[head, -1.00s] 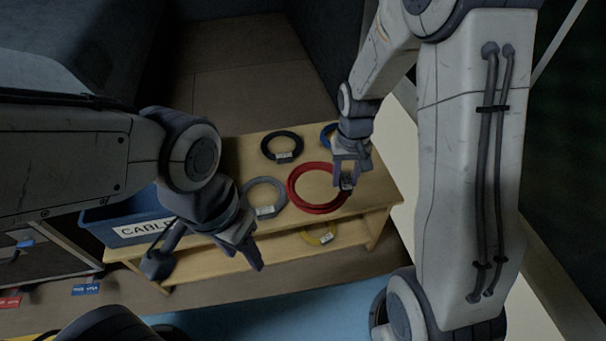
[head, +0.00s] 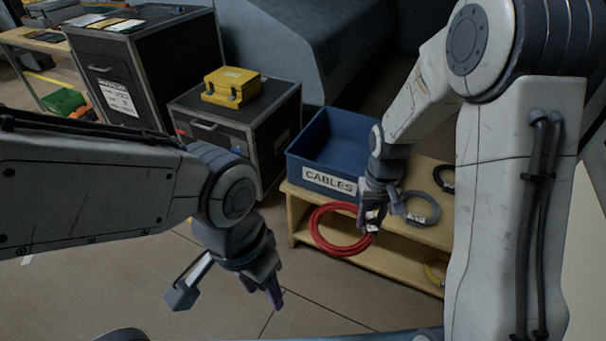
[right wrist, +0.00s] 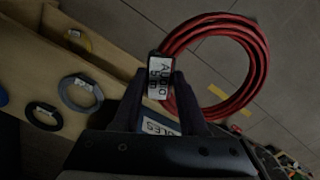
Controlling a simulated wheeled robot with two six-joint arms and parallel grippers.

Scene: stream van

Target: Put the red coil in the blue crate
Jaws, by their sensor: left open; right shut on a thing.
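The red coil (head: 325,244) hangs from my right gripper (head: 375,218) in the head view, in front of the bench edge. My right gripper is shut on the coil at its white tag. In the right wrist view the red coil (right wrist: 255,62) reaches out to the right of the fingers, its tag (right wrist: 158,78) between them. The blue crate (head: 312,171), labelled CABLES, stands on the bench's left end, just behind and left of my right gripper. Its visible inside looks empty. My left gripper (head: 228,296) is open and empty, over the floor at the lower left.
A grey coil (head: 434,208) and a black coil (head: 440,178) lie on the wooden bench (head: 297,193); a yellow coil (head: 432,272) is on its lower shelf. A black case (head: 276,132) carrying a yellow box (head: 231,82) stands left of the crate.

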